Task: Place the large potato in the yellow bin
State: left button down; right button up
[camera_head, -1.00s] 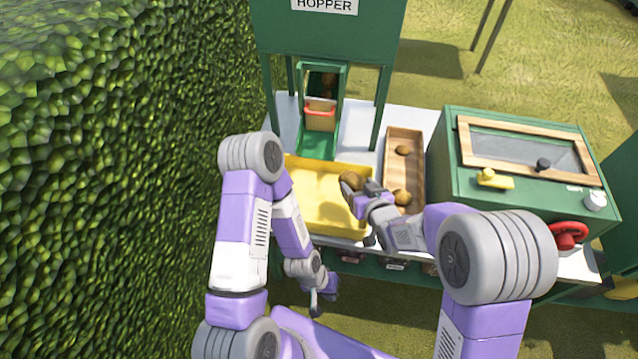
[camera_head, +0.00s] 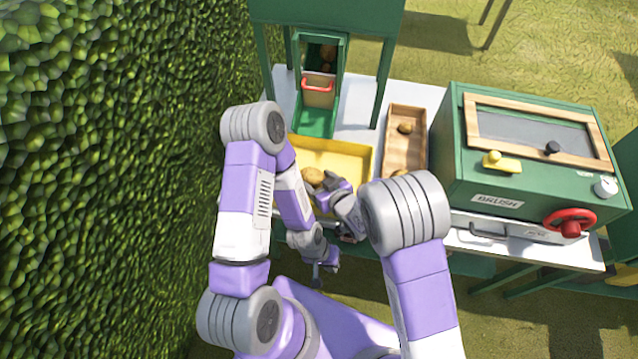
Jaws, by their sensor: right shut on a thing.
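The yellow bin (camera_head: 345,160) is a shallow open tray on the white table. The large potato (camera_head: 312,177) is brown and shows over the bin's inside. My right gripper (camera_head: 323,183) is shut on the potato, at its right side. I cannot tell whether the potato touches the bin floor. My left gripper (camera_head: 318,277) hangs low in front of the table, away from the bin, and its fingers are too small to read. My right arm hides the bin's front right corner.
A wooden tray (camera_head: 405,155) right of the bin holds smaller potatoes (camera_head: 405,128). A green chute with a red-handled gate (camera_head: 318,92) stands behind the bin. A green brush machine (camera_head: 535,160) stands at right. A tall hedge (camera_head: 100,180) fills the left.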

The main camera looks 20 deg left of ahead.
jog(key=shift+f, duration=0.4)
jog(key=shift+f, duration=0.15)
jog(key=o, duration=1.1)
jog(key=shift+c, duration=0.2)
jog(key=p+v, duration=0.1)
jog(key=v, duration=1.1)
jog(key=shift+p, duration=0.3)
